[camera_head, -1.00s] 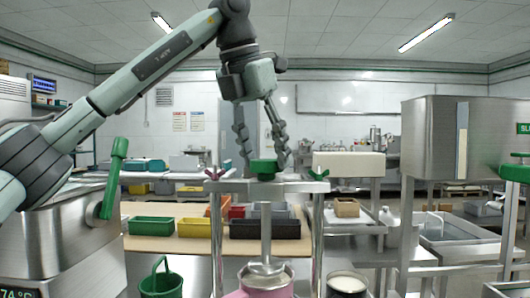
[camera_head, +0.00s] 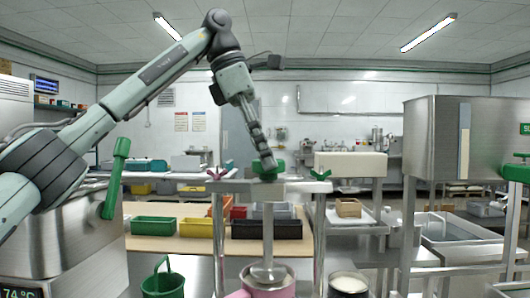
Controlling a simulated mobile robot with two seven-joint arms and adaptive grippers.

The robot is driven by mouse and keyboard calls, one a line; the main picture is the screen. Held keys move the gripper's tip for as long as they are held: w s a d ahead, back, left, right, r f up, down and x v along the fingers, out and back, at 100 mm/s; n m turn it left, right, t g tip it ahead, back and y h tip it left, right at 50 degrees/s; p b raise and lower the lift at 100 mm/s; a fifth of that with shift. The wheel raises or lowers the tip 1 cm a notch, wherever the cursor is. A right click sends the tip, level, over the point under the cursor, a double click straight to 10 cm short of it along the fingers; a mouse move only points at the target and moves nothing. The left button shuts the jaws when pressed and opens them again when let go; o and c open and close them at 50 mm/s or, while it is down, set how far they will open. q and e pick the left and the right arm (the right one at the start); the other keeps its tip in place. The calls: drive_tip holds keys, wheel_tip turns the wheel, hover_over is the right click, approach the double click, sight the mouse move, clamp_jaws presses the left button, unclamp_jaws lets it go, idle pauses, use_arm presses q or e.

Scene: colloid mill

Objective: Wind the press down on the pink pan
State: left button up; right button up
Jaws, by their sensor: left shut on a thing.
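The press is a metal frame with a crossbar (camera_head: 240,187) on two upright posts. Its vertical screw (camera_head: 268,235) passes through the crossbar and carries a round press plate (camera_head: 268,274) at its lower end. The pink pan (camera_head: 282,292) stands under the plate, cut off by the bottom edge, and the plate sits within its rim. My left gripper (camera_head: 268,163) points down from above, shut on the green knob (camera_head: 258,171) at the screw's top. The fingers overlap in this view and hide part of the knob. My right gripper is not in view.
A pink wing nut (camera_head: 217,173) and a green wing nut (camera_head: 320,174) top the posts. A green lever (camera_head: 115,180) stands on the machine at left. A green bucket (camera_head: 163,283) and a white-filled pot (camera_head: 348,284) flank the press. Coloured bins (camera_head: 153,226) stand behind.

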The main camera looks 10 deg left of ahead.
use_arm(q)
drive_tip(key=shift+m+g, duration=0.6)
drive_tip(key=shift+m, duration=1)
drive_tip(key=shift+w, duration=0.1)
drive_tip(key=o, duration=1.2)
drive_tip(key=shift+r, duration=0.1)
